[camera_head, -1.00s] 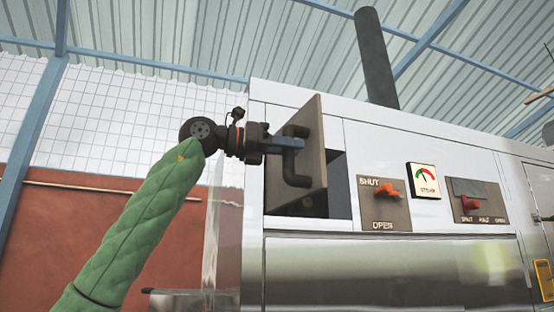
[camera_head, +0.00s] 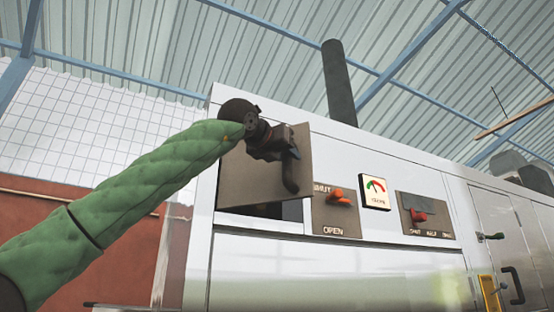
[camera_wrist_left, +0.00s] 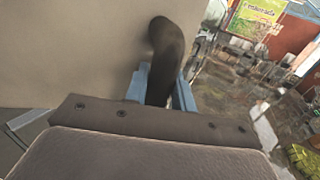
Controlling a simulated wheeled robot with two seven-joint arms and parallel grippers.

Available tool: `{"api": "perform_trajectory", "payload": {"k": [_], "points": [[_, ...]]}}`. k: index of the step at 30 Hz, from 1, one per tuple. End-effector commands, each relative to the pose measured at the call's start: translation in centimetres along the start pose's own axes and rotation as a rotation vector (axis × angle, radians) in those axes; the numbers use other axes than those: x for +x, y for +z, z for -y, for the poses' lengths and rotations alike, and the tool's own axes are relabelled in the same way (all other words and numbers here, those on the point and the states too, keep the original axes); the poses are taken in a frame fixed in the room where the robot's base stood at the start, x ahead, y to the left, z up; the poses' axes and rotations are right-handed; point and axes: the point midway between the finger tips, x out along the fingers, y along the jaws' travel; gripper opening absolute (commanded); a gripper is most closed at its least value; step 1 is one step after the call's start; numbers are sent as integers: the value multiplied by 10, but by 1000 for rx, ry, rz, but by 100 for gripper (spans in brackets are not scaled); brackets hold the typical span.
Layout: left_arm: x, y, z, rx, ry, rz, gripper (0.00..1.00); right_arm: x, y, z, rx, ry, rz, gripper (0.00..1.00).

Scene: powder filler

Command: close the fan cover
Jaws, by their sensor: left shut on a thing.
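The fan cover (camera_head: 240,187) is a flat brown-grey plate on the front of the white machine, with a dark curved handle (camera_head: 291,178). It stands at an angle to the front; part of the dark opening (camera_head: 292,211) shows below and right of it. My left gripper (camera_head: 283,148) is at the handle's upper part; its fingertips are mostly hidden by the wrist and handle. In the left wrist view its blue fingers (camera_wrist_left: 163,92) are shut around the handle (camera_wrist_left: 168,42), with the plate (camera_wrist_left: 75,50) behind. My right gripper is not in view.
Right of the cover are a SHUT/OPEN panel (camera_head: 336,218) with an orange lever, a gauge (camera_head: 375,192) and another red-lever panel (camera_head: 427,217). A dark chimney pipe (camera_head: 338,85) rises above. A grey door (camera_head: 497,228) stands farther right.

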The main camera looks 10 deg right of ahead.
Motion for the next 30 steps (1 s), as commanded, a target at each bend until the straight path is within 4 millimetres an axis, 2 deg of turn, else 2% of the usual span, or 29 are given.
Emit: {"api": "perform_trajectory", "payload": {"k": [6, 10, 13, 17, 21, 30], "points": [[37, 2, -1, 3, 156, 5, 0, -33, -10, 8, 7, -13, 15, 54], [62, 3, -7, 2, 261, 4, 0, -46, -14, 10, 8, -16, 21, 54], [81, 4, -12, 2, 341, 3, 0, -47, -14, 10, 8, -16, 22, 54], [106, 5, -24, -3, 355, 2, 0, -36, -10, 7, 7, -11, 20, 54], [130, 6, -37, -1, 354, 2, 0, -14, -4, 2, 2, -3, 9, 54], [168, 5, -66, -1, 352, 0, 0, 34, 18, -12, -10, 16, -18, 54]]}}
